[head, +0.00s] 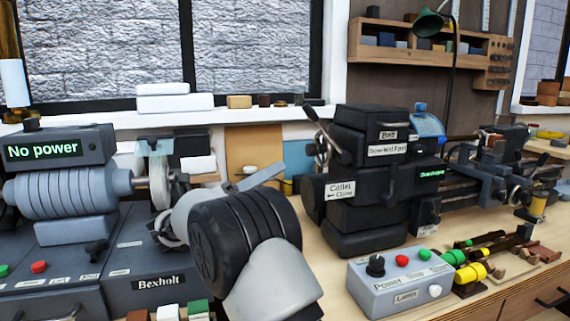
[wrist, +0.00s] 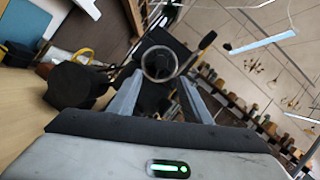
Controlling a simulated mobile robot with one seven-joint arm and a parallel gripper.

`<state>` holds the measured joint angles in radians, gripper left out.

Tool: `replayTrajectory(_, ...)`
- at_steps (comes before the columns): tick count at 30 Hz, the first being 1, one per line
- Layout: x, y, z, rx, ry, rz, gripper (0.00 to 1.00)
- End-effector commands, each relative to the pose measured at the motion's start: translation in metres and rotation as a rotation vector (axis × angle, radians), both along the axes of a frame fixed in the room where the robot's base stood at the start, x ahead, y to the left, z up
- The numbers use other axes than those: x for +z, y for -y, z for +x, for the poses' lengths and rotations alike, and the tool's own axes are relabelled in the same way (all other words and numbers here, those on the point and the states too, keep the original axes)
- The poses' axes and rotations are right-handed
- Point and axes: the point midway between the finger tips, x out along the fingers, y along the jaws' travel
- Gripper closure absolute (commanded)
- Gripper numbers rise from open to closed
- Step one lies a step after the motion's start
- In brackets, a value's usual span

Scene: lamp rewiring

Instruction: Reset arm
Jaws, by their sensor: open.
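My arm stands in the middle foreground of the head view, with a black ribbed joint (head: 245,235) and pale grey link in front of the bench. My gripper (wrist: 158,97) shows in the wrist view with its two grey fingers apart and nothing between them. Beyond the fingertips is a dark machine part with a round handwheel (wrist: 160,63); the fingers appear not to touch it.
A winding machine (head: 75,190) with a "No power" display stands left. A black lathe (head: 375,180) stands right of my arm. A grey control box (head: 400,283) with a knob and buttons sits at the front right, beside several green and yellow handled tools. Bare bench shows around the box.

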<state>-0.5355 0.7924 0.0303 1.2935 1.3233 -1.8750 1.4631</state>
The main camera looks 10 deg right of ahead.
Motion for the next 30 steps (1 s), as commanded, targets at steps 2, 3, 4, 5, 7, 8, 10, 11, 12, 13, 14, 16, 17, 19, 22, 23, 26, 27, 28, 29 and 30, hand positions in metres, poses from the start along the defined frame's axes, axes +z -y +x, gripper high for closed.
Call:
replayTrajectory(2, -0.002, -0.006, -0.003, 0.000, 0.001, 0.000, 0.56)
replayTrajectory(3, -0.002, -0.007, -0.003, 0.000, 0.001, 0.000, 0.56)
replayTrajectory(4, -0.003, -0.008, -0.004, 0.000, 0.001, 0.000, 0.56)
replayTrajectory(5, -0.003, -0.009, -0.004, -0.001, 0.000, 0.000, 0.56)
replayTrajectory(7, -0.003, -0.009, -0.004, -0.001, 0.000, 0.000, 0.56)
replayTrajectory(8, -0.003, -0.009, -0.004, -0.001, 0.000, 0.000, 0.56)
replayTrajectory(10, -0.003, -0.009, -0.004, -0.001, 0.000, 0.000, 0.56)
replayTrajectory(11, -0.003, -0.009, -0.004, -0.001, 0.000, 0.000, 0.56)
replayTrajectory(12, -0.003, -0.009, -0.004, -0.001, 0.000, 0.000, 0.56)
replayTrajectory(13, -0.003, -0.009, -0.004, 0.000, 0.000, 0.000, 0.56)
replayTrajectory(14, -0.002, -0.008, -0.003, 0.002, -0.001, 0.000, 0.56)
replayTrajectory(16, 0.004, -0.005, 0.001, 0.021, -0.014, -0.006, 0.56)
replayTrajectory(17, 0.009, -0.003, 0.004, 0.035, -0.026, -0.011, 0.56)
replayTrajectory(19, 0.027, 0.004, 0.017, 0.093, -0.071, -0.032, 0.56)
replayTrajectory(22, 0.064, 0.013, 0.040, 0.227, -0.184, -0.109, 0.56)
replayTrajectory(23, 0.076, 0.014, 0.047, 0.273, -0.227, -0.143, 0.56)
replayTrajectory(26, 0.109, 0.014, 0.059, 0.422, -0.381, -0.289, 0.56)
replayTrajectory(27, 0.118, 0.012, 0.060, 0.475, -0.446, -0.355, 0.56)
replayTrajectory(28, 0.124, 0.010, 0.060, 0.514, -0.494, -0.409, 0.56)
replayTrajectory(29, 0.129, 0.009, 0.057, 0.551, -0.542, -0.464, 0.56)
replayTrajectory(30, 0.133, 0.006, 0.052, 0.598, -0.610, -0.543, 0.56)
